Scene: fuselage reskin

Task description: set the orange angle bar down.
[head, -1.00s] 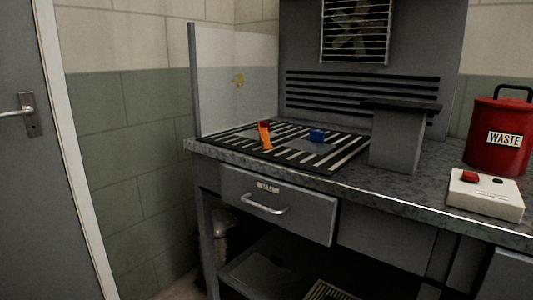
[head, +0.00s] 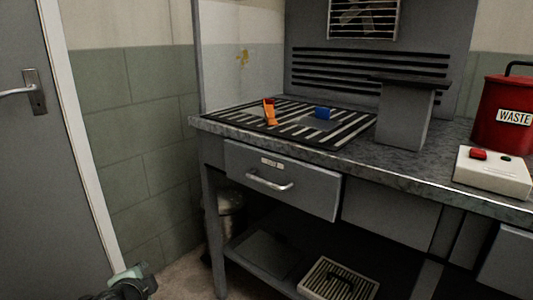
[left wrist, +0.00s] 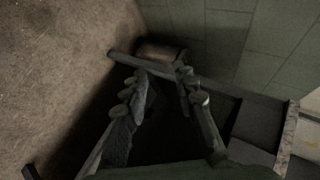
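A small orange piece (head: 270,111) stands upright, slightly tilted, on the striped black grille (head: 222,121) of the bench in the head view. It is too small to tell whether it is the angle bar. My left gripper (head: 128,284) shows at the bottom left of the head view, low down and well away from the orange piece. In the left wrist view its two fingers (left wrist: 163,78) are apart with nothing seen between them. No orange thing shows in that view. My right gripper is out of view.
A blue block (head: 322,113) lies on the grille. A grey stand (head: 404,118), a control box (head: 493,172) and a red waste bin (head: 505,110) are on the bench (head: 330,158). A drawer (head: 282,181) is below. A door (head: 40,180) is at left.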

